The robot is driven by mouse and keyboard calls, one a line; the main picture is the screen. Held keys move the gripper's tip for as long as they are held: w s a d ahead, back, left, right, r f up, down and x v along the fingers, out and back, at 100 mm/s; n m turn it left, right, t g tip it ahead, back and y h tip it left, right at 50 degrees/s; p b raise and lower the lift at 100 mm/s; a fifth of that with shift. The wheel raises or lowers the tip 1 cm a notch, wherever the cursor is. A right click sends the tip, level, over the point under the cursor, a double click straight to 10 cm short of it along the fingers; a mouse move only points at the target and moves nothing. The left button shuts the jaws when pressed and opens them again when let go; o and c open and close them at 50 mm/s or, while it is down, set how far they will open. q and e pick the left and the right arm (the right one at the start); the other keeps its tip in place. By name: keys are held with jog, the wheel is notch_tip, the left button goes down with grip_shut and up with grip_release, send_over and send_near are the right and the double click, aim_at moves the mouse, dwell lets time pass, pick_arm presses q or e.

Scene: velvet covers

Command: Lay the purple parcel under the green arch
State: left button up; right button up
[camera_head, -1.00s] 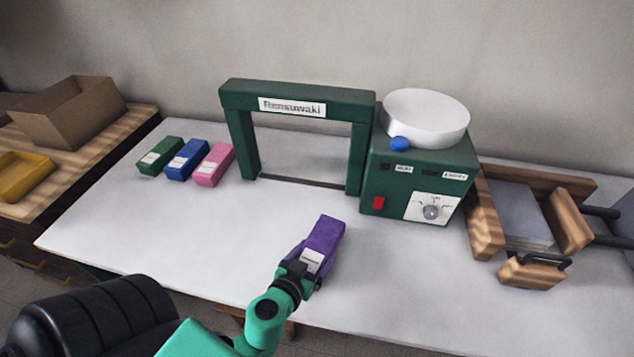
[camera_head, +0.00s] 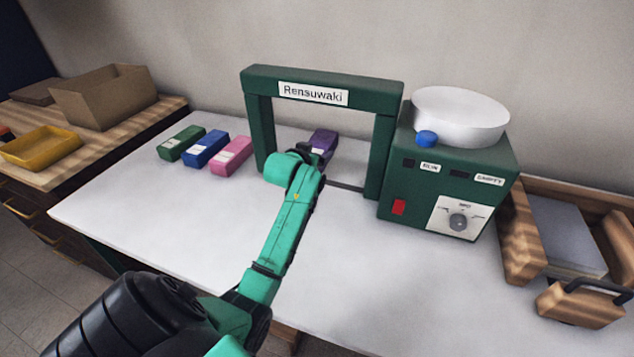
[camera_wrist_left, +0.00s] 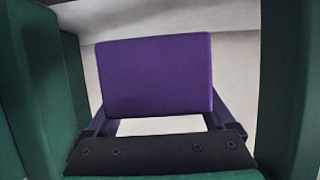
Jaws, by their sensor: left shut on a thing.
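The purple parcel (camera_head: 323,142) is in the opening of the green arch (camera_head: 385,150), near the bar at its base. In the left wrist view the parcel (camera_wrist_left: 155,76) fills the middle, between the green posts (camera_wrist_left: 290,90). My left gripper (camera_wrist_left: 158,118) is shut on the parcel, with a finger on each side of it. I cannot tell whether the parcel touches the table. My right gripper is not in view.
A green machine (camera_head: 430,190) with a white round top stands right of the arch. Green (camera_head: 182,143), blue (camera_head: 205,149) and pink (camera_head: 231,155) parcels lie left of it. A wooden fixture (camera_head: 560,250) is at the far right. The front of the white table (camera_head: 150,220) is clear.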

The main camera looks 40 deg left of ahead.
pick_arm(q)
notch_tip(320, 180, down, 8)
jog(key=shift+r, duration=0.1)
jog(key=o, duration=1.5)
jog(key=shift+s+f, duration=0.1)
jog(key=shift+f, duration=0.1)
jog(key=shift+r, duration=0.2)
jog(key=v, duration=1.2)
